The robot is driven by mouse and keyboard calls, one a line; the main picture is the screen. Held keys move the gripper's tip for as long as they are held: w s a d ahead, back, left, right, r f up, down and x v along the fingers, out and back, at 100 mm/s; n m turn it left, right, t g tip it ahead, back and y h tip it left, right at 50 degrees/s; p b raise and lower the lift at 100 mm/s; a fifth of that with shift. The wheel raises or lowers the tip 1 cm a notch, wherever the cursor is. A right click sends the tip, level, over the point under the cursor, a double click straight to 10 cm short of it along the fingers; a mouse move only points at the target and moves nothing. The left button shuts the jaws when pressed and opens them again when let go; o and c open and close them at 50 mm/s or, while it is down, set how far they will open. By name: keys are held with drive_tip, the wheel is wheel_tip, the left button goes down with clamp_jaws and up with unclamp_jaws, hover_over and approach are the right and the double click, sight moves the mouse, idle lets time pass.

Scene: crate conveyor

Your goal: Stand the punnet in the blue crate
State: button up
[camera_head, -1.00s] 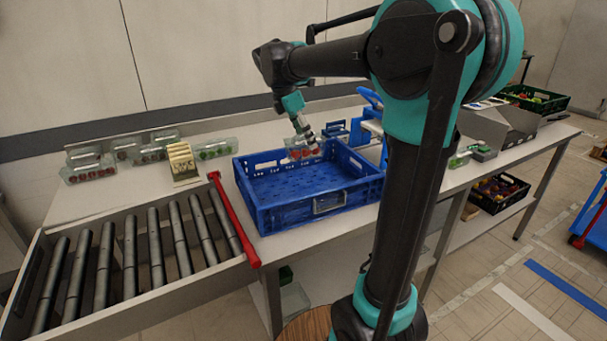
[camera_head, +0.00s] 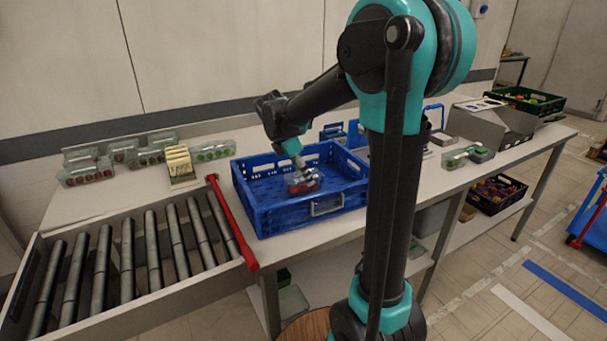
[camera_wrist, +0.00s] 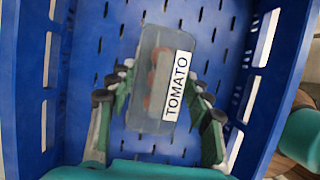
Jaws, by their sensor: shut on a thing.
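The punnet (camera_head: 303,182) is a clear box with red tomatoes. In the wrist view the punnet (camera_wrist: 150,85) shows a white TOMATO label between the two fingers. My gripper (camera_head: 301,170) is shut on it, and the fingers also show in the wrist view (camera_wrist: 158,92). The blue crate (camera_head: 262,221) stands on the table, and its slotted floor and side walls (camera_wrist: 283,85) surround the punnet in the wrist view. The punnet is inside the crate's walls, low over the floor. I cannot tell whether its base touches the floor.
Several punnets (camera_head: 85,175) and a stack of cards (camera_head: 180,165) stand left of the crate. A red bar (camera_head: 233,222) and a roller conveyor (camera_head: 130,250) lie at the left. Grey boxes (camera_head: 478,128) and a green crate (camera_head: 525,100) stand at the right.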

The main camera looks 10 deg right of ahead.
drive_tip(key=shift+f, duration=0.1)
drive_tip(key=o, duration=1.1)
drive_tip(key=v, duration=1.2)
